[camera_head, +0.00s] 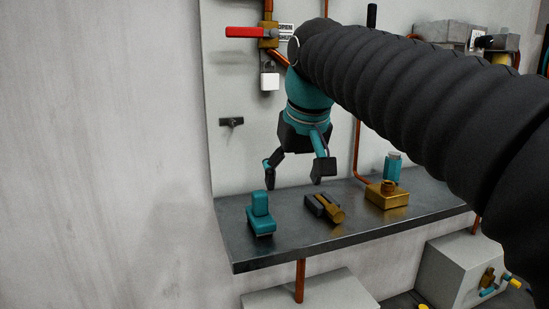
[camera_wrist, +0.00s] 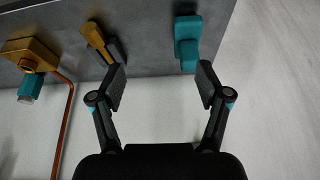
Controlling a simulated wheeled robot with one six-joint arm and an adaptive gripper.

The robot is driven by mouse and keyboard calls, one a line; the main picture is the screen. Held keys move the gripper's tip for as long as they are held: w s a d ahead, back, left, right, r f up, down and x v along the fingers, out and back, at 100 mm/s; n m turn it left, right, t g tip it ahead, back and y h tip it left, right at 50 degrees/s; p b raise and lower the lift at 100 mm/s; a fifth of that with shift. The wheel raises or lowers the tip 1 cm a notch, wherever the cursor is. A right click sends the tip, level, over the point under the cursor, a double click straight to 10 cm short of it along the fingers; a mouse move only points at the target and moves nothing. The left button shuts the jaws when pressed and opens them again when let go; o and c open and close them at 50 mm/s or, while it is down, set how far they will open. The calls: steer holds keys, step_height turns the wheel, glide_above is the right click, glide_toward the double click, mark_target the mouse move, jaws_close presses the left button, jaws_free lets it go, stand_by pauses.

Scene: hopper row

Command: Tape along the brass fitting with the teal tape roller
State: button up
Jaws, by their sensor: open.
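A teal tool with a raised block handle, apparently the tape roller (camera_head: 261,217), sits on the left end of the metal shelf (camera_head: 290,245); it also shows at the top of the wrist view (camera_wrist: 187,42). A brass fitting (camera_head: 332,211) rests in a dark holder (camera_head: 316,203) in the middle of the shelf; it also shows in the wrist view (camera_wrist: 96,40). My gripper (camera_head: 296,168) is open and empty above the shelf, pointing down. In the wrist view its fingertips (camera_wrist: 161,84) are apart, with bare pale surface between them. It touches nothing that I can see.
A brass block with a round port (camera_head: 387,197) stands right on the shelf, with a teal cylinder (camera_head: 393,167) by it. A red-handled valve (camera_head: 245,32) with a white tag (camera_head: 270,81) is on the back panel. Copper pipe (camera_head: 357,150) runs down the panel.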

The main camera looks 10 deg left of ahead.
glide_toward(259, 203)
steer(key=w, duration=0.1)
steer(key=shift+n, duration=0.4)
steer(key=b+x, duration=0.1)
steer(key=x, duration=1.2)
steer(key=shift+w+a+b, duration=0.15)
steer(key=shift+w+b, duration=0.05)
steer(key=shift+b, duration=0.2)
steer(key=c, duration=1.2)
steer(key=o, duration=0.8)
steer(key=shift+o, duration=0.2)
steer(key=shift+r, duration=0.1)
steer(key=shift+r+p, duration=0.6)
steer(key=shift+p, duration=0.15)
